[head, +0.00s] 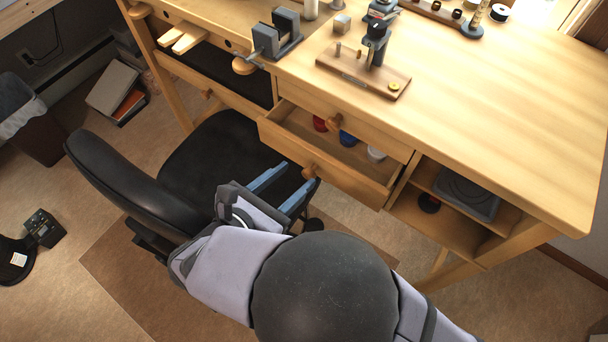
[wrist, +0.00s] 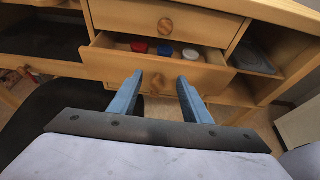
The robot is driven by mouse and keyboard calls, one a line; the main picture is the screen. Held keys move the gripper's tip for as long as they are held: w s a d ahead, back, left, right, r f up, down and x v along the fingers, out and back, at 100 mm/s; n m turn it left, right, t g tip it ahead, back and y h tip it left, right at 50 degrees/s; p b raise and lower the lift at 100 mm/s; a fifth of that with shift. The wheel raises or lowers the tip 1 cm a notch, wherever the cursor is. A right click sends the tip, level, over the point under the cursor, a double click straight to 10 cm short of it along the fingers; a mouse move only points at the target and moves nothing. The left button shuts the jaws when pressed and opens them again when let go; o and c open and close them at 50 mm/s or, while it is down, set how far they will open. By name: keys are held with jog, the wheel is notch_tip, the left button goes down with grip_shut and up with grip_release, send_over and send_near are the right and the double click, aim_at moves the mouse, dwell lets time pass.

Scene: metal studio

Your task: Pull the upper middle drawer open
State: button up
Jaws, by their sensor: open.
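The middle drawer column of the wooden bench has an upper drawer (head: 356,124) with a round wooden knob (head: 333,122); it looks shut. It also shows at the top of the wrist view (wrist: 190,17). Right below it, another drawer (head: 345,182) stands pulled out, with red, blue and white round things inside. My gripper (head: 300,174) is open, its blue fingers pointing at the front of this lower, pulled-out drawer. That drawer's knob (head: 310,172) is at the fingertips; I cannot tell if they touch it. In the wrist view the fingers (wrist: 160,77) are apart before the same drawer front.
A black chair (head: 215,150) stands left of my gripper, close to it. An open shelf (head: 440,222) with a grey case (head: 467,193) is right of the drawers. A vise (head: 277,38) and a wooden-based tool stand (head: 365,72) are on the bench top.

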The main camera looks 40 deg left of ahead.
aim_at(307, 175)
jog(key=f, duration=0.4)
jog(key=shift+w+f, duration=0.1)
jog(key=shift+w, duration=0.25)
jog(key=x, duration=0.3)
jog(key=shift+w, duration=0.1)
jog(key=shift+w+f, duration=0.15)
jog(key=shift+w, duration=0.35)
